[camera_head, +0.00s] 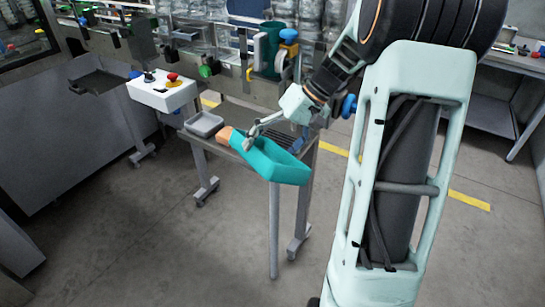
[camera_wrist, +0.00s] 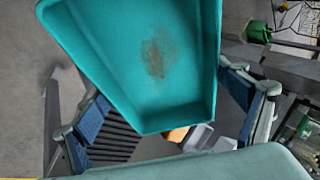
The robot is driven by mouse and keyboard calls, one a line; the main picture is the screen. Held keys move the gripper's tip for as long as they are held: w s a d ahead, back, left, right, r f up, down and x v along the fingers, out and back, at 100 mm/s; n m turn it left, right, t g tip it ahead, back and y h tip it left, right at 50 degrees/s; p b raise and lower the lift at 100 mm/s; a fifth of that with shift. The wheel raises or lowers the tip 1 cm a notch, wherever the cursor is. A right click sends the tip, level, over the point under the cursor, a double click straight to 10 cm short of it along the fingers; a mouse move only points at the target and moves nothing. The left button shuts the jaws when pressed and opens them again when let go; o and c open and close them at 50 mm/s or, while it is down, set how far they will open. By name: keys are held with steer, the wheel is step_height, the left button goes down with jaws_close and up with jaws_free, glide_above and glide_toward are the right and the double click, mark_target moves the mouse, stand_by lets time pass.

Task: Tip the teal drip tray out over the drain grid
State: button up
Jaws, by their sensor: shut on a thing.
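The teal drip tray (camera_head: 276,164) is held over the front edge of the small table in the head view. The wrist view looks into the teal tray (camera_wrist: 185,85), where a brown stain shows on its floor. I cannot tell the tray's exact tilt.
A shallow grey dish (camera_head: 204,124) and a tan block (camera_head: 226,135) are at the table's left end. A white box with a red button (camera_head: 172,78) stands further left. Machinery with a teal container (camera_head: 270,50) stands behind. The floor in front is clear.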

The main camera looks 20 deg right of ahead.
steer(key=f+h+b, duration=0.1)
steer(key=a+h+b, duration=0.1)
steer(key=b, duration=0.1)
steer(key=f+t+h+b, duration=0.1)
steer(key=b, duration=0.1)
steer(key=shift+s+a+f+n, duration=0.15)
steer(key=shift+s+f+n, duration=0.15)
steer(key=shift+n, duration=0.1)
step_height(320, 180, down, 2)
steer(key=t+h+b, duration=0.1)
steer(key=h+b, duration=0.2)
steer(key=b, duration=0.2)
steer(key=shift+f+n+t+b, duration=0.1)
steer(key=shift+n+t+b, duration=0.2)
steer(key=shift+t, duration=0.1)
